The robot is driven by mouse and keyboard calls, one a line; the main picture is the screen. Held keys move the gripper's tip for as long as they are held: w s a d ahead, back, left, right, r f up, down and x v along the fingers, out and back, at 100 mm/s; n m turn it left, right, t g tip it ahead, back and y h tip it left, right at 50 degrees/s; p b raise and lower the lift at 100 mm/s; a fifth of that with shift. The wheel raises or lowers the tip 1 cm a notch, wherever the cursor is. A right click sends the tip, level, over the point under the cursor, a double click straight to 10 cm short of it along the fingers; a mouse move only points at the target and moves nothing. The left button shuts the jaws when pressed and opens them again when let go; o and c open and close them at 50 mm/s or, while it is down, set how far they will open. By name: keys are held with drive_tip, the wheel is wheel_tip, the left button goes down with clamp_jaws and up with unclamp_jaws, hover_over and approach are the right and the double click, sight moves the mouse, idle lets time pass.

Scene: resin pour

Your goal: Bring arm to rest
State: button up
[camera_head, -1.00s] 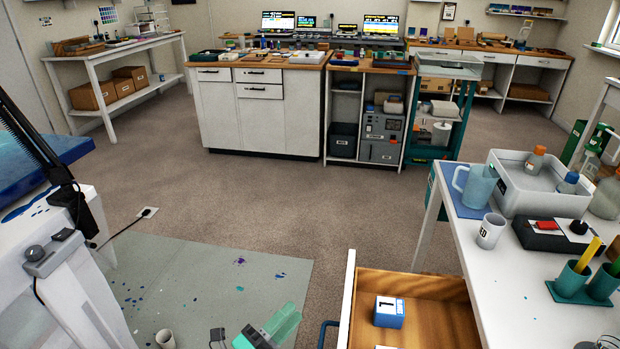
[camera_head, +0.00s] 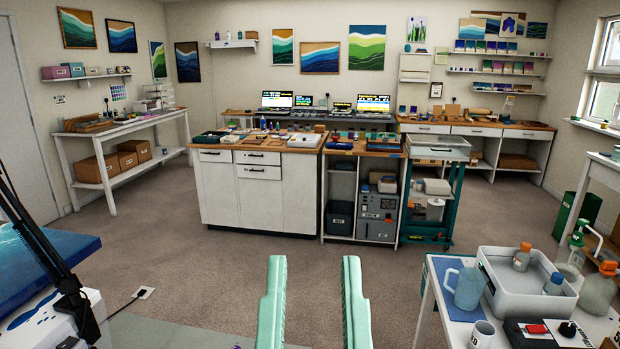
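My gripper (camera_head: 313,262) shows at the bottom middle of the head view. Its two pale green fingers point up in the picture, well apart and roughly parallel. Nothing is between them, only carpet. They appear clear of the furniture around them. The rest of my arm is below the picture.
A white table at the right holds a blue pitcher (camera_head: 464,288), a mug (camera_head: 482,334), a grey tub (camera_head: 512,298) and bottles. A white cabinet (camera_head: 258,192) stands ahead. A blue-topped bench (camera_head: 45,262) with a black arm is at left. Carpet (camera_head: 200,262) between is free.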

wheel_tip(320, 180, up, 35)
drive_tip(key=p, duration=3.2)
drive_tip(key=shift+a+f+y, duration=0.15)
drive_tip(key=shift+a+y, duration=0.15)
drive_tip(key=shift+y, duration=0.1)
drive_tip(key=shift+w+f, duration=0.1)
drive_tip(key=shift+f, duration=0.05)
